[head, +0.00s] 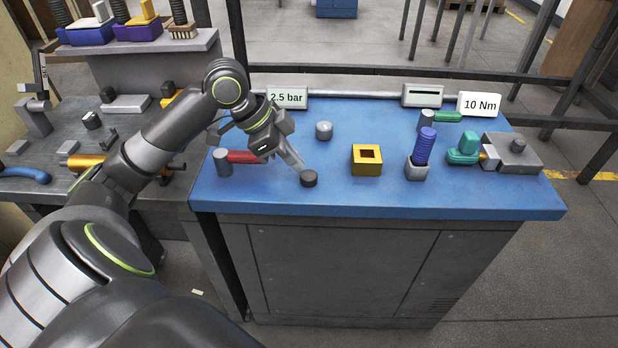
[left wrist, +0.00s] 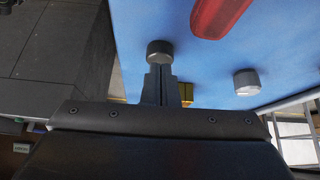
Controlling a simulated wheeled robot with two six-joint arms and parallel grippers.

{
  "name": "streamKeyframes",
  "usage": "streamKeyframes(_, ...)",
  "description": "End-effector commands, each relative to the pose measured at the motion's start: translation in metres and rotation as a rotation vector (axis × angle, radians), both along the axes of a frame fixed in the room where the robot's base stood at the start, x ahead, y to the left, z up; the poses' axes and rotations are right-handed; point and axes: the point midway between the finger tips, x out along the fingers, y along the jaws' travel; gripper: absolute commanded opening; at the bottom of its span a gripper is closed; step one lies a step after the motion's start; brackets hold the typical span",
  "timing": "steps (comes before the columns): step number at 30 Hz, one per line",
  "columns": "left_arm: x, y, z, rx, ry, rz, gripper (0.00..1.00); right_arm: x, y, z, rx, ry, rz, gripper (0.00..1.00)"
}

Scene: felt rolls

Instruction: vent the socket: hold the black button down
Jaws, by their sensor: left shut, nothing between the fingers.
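The black button (head: 308,180) is a short dark cylinder near the front edge of the blue bench top. It also shows in the left wrist view (left wrist: 160,47), just beyond my fingertips. My left gripper (head: 299,166) is shut and empty, its fingers slanting down to the button's upper left side in the head view. The tips overlap the button's edge in the left wrist view (left wrist: 160,72). I cannot tell whether they touch it or whether it is pressed down. A yellow block with a square hole (head: 366,168), perhaps the socket, sits right of the button. My right gripper is out of view.
A grey cylinder (head: 323,130) stands behind the button. A red-handled tool (head: 243,157) lies left, beneath my arm. A blue ribbed handle in a grey holder (head: 418,168) and a teal tool (head: 463,150) stand right. The blue bench top (head: 510,196) is clear along its front.

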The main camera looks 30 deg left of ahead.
Motion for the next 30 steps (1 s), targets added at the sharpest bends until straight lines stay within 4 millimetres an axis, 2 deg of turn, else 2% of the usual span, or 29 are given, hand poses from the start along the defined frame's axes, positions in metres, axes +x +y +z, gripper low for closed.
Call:
streamKeyframes(25,0.0,0.0,-0.027,-0.001,0.001,-0.001,0.0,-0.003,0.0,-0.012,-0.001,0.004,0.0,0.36)
streamKeyframes(30,0.0,0.0,-0.025,0.0,0.0,0.0,0.0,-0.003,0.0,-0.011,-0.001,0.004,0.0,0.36)
